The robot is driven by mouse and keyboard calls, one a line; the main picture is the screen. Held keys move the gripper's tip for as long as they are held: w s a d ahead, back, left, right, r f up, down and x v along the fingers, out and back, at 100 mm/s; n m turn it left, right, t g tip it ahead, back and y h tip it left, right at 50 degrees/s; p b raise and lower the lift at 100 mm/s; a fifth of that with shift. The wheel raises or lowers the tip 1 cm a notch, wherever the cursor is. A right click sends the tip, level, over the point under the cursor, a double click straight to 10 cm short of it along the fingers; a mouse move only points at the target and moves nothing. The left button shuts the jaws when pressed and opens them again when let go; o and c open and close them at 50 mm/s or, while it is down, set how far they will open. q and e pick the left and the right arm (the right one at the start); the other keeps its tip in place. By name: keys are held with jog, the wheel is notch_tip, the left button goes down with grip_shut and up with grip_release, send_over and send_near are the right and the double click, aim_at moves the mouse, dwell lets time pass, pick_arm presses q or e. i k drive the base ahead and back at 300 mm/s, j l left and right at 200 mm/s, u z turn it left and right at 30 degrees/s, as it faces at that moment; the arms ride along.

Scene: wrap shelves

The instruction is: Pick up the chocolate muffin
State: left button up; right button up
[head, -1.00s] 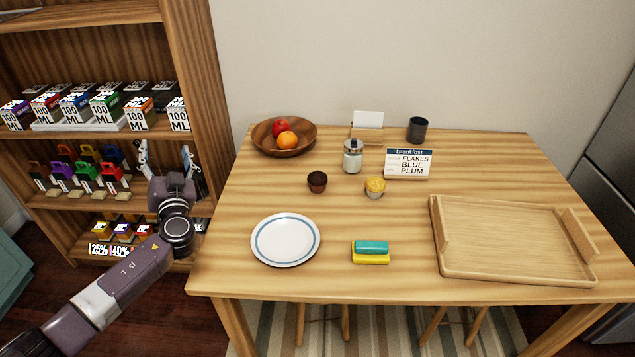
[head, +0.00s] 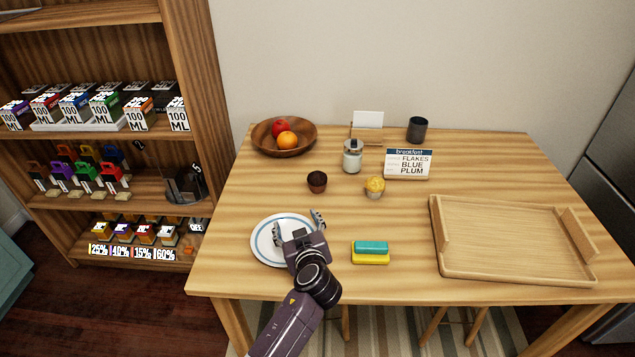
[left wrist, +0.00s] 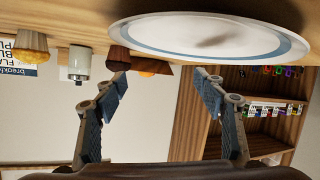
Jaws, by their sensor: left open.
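The chocolate muffin (head: 317,182) is small and dark brown and stands on the wooden table, left of a yellow muffin (head: 375,188). My left gripper (head: 297,225) is open and empty over the white plate with a blue ring (head: 268,252). Its fingers point toward the back of the table, and the chocolate muffin is beyond them, apart. In the left wrist view, which is upside down, the chocolate muffin (left wrist: 118,56) shows near the tip of the left-hand finger. My right gripper is not in view.
Behind are a fruit bowl (head: 262,142), a glass jar (head: 352,160), a breakfast sign (head: 408,164) and a dark cup (head: 417,129). Teal and yellow blocks (head: 370,258) lie right of my gripper. A wooden tray (head: 520,275) is at right. A shelf unit (head: 205,60) stands at left.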

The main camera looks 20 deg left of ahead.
aim_at(316, 180)
jog(key=i, duration=0.45)
jog(key=i+j, duration=0.35)
jog(key=j+z, duration=0.05)
jog(key=j, duration=0.05)
